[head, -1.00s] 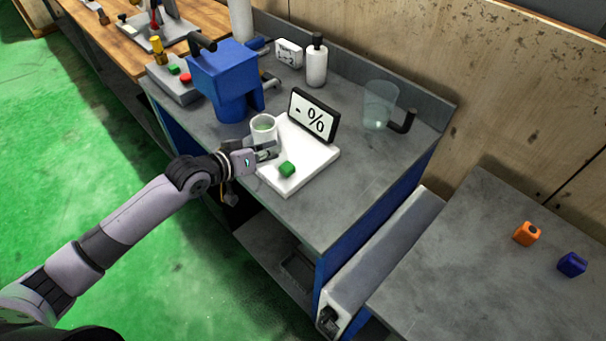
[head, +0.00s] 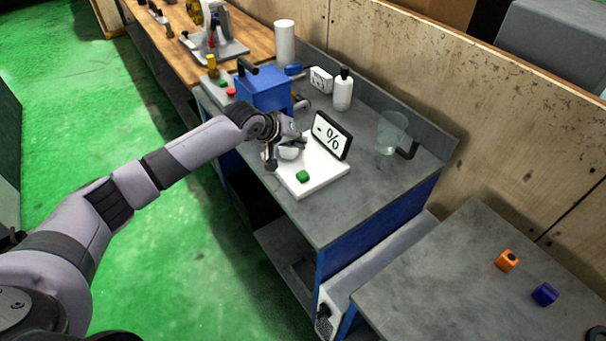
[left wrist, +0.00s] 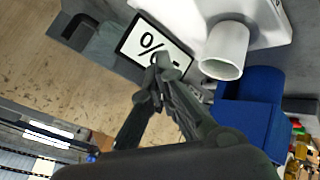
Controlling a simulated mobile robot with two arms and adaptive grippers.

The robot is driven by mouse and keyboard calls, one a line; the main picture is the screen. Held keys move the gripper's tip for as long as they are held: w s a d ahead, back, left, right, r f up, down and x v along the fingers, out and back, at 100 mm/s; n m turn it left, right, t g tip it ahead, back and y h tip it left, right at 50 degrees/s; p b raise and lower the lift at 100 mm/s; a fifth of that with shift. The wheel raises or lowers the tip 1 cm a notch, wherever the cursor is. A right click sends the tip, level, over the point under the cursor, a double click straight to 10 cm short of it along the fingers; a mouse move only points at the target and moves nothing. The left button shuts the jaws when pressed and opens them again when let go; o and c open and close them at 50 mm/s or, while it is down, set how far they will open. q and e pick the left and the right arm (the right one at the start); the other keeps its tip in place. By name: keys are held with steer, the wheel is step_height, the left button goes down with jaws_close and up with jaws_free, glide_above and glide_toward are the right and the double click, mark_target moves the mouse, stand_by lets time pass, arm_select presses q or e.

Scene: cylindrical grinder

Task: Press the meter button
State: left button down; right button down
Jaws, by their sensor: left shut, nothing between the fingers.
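The meter has a white base (head: 326,176), an upright black-framed display (head: 332,136) reading "- %", and a green button (head: 302,177) near its front corner. A white cup (head: 288,153) stands at the left of the base, partly hidden by my gripper. My left gripper (head: 300,136) is over the cup area near the display, apart from the button. In the left wrist view its fingertips (left wrist: 161,66) are together and empty, in front of the display (left wrist: 152,42). The cup (left wrist: 223,52) shows beside them; the green button is not seen there. My right gripper is out of view.
A blue machine (head: 264,90) stands left of the meter. A white bottle (head: 342,92) and a clear beaker (head: 390,134) stand behind and to the right. Orange (head: 507,260) and dark blue (head: 545,294) cubes lie on the right table. The grey bench in front of the beaker is clear.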

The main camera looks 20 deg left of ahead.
arm_select(q)
steer(key=b, duration=0.7)
glide_above(300, 173)
step_height(300, 173, down, 6)
steer(key=shift+f, duration=0.15)
steer(key=shift+f+b, duration=0.45)
steer(key=shift+f, duration=0.75)
steer(key=shift+f, duration=0.35)
